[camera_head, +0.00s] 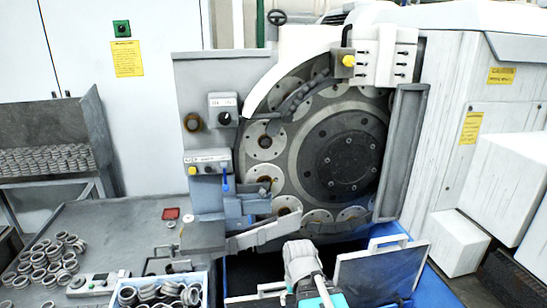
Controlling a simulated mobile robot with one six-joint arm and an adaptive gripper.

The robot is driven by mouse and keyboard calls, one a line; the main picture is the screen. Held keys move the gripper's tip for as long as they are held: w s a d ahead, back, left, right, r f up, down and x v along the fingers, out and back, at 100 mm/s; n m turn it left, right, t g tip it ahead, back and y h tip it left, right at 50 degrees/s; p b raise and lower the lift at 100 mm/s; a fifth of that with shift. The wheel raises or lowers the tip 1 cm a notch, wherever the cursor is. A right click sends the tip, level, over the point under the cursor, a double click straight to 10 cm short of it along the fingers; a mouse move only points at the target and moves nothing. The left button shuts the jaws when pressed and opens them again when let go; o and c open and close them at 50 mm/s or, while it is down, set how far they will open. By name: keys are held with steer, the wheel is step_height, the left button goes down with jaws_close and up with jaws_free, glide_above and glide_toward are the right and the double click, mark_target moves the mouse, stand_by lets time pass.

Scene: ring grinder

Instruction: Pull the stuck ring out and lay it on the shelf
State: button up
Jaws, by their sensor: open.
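The ring grinder's large round disc (305,112) faces me, with round pale plates around its edge. Small brownish centres show in several plates, such as the left plate (256,137); I cannot tell which holds the stuck ring. A grey metal shelf unit (60,119) stands at the far left with rows of rings on it. A grey worktop (118,222) lies in front of the grinder's left side. My gripper (299,257) is at the bottom centre, below the disc and apart from it. Its fingers are hard to make out; it is open and I see no ring in it.
Loose rings (45,262) lie at the worktop's left, and a blue-edged bin (205,285) holds more. A metal guide (264,233) and a blue clamp (225,183) crowd the disc's lower left. A handled cover (381,270) lies right of my arm. The worktop's middle is clear.

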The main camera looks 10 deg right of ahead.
steer(key=w+a+r+m+t+y+p, duration=0.1)
steer(key=w+r+t+p, duration=0.25)
steer(key=w+r, duration=0.45)
steer(key=w+a+r+t+p, duration=0.15)
steer(key=w+r+t, duration=0.3)
steer(key=w, duration=0.75)
steer(key=w+r+m+t+y+p, duration=0.1)
steer(key=w+r+t+p, duration=0.25)
steer(key=w+r, duration=0.4)
steer(key=w+d+r+m+t+h+p, duration=0.1)
steer(key=w+r+m+t+h, duration=0.1)
steer(key=w+r+t, duration=0.4)
steer(key=w+r, duration=0.3)
steer(key=shift+d+p, duration=0.4)
steer(key=shift+w, duration=0.25)
steer(key=w, duration=0.7)
steer(key=shift+w, duration=0.35)
steer(key=shift+w, duration=1.1)
stand_by(1.6)
